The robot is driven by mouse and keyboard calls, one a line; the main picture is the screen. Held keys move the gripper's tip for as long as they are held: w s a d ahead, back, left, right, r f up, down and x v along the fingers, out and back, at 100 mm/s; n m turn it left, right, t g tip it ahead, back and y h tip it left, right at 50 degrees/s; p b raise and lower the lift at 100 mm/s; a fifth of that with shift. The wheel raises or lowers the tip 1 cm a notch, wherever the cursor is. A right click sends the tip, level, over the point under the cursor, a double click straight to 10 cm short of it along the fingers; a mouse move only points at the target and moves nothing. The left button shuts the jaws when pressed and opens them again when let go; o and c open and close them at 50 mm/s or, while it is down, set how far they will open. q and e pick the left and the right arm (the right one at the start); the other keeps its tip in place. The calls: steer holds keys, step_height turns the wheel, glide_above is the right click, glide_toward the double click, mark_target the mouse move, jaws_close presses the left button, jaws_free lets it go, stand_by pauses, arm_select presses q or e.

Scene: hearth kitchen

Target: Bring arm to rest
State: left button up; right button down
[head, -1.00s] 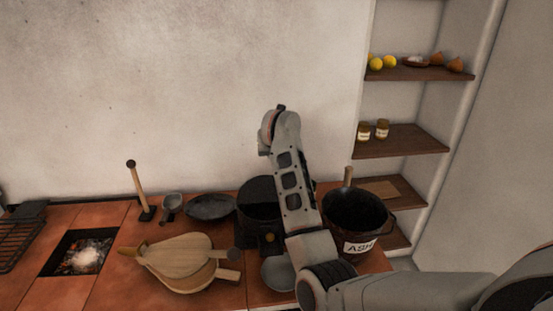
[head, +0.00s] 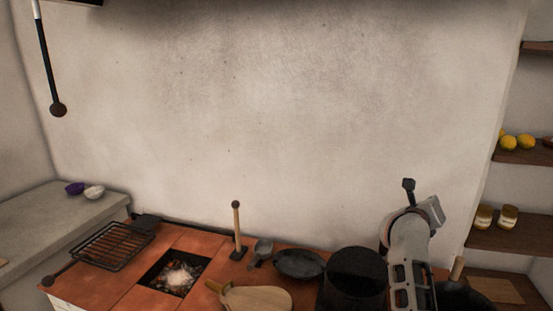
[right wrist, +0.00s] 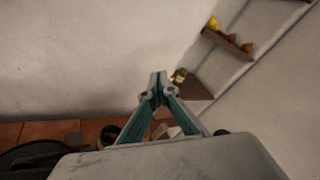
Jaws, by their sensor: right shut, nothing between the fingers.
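My right arm (head: 408,255) rises at the lower right in the head view, in front of the dark pot and the bucket. Its gripper cannot be made out clearly there. In the right wrist view my right gripper (right wrist: 158,88) has its teal fingers brought together at the tips, with nothing held. The fingertips appear in front of the pale wall, clear of the hearth top. My left gripper is in neither view.
The tiled hearth top (head: 205,240) carries a grill rack (head: 112,246), bellows (head: 256,299), a pan (head: 299,263) and a black pot (head: 352,278). Shelves (head: 512,242) stand at the right. The wall (head: 300,120) above is bare.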

steer(key=s+r+n+t+h, duration=0.3)
steer(key=s+r+n+t, duration=0.1)
steer(key=r+n, duration=0.15)
steer(key=s+a+r+n+t+y, duration=0.2)
steer(key=s+a+n+t+y, duration=0.2)
steer(key=a+n+t+y, duration=0.65)
steer(key=s+a+f+n+g+y, duration=0.35)
steer(key=a+f+n+y, duration=0.35)
steer(key=n, duration=0.7)
steer(key=s+a+f+n+g, duration=0.3)
steer(key=s+f+n+g, duration=0.15)
steer(key=f, duration=0.45)
steer(key=s+a+f+n+g, duration=0.2)
steer(key=s+f+n+g, duration=0.2)
steer(key=f+n, duration=0.3)
steer(key=s+d+f+n+g+h, duration=0.1)
steer(key=s+d+f+g+h, duration=0.3)
steer(key=s+d+f, duration=0.45)
steer(key=s+d+f+n+g+h, duration=0.2)
steer(key=s+d+f+g+h, duration=0.3)
steer(key=s, duration=0.6)
steer(key=w+a+f+m+t+y, duration=0.2)
steer(key=a+f+t+y, duration=0.3)
steer(key=a+f+y, duration=0.3)
steer(key=a+f+m, duration=0.1)
steer(key=a+f, duration=0.3)
steer(key=a, duration=0.3)
steer(key=shift+f+t, duration=0.25)
steer(key=shift+t, duration=0.1)
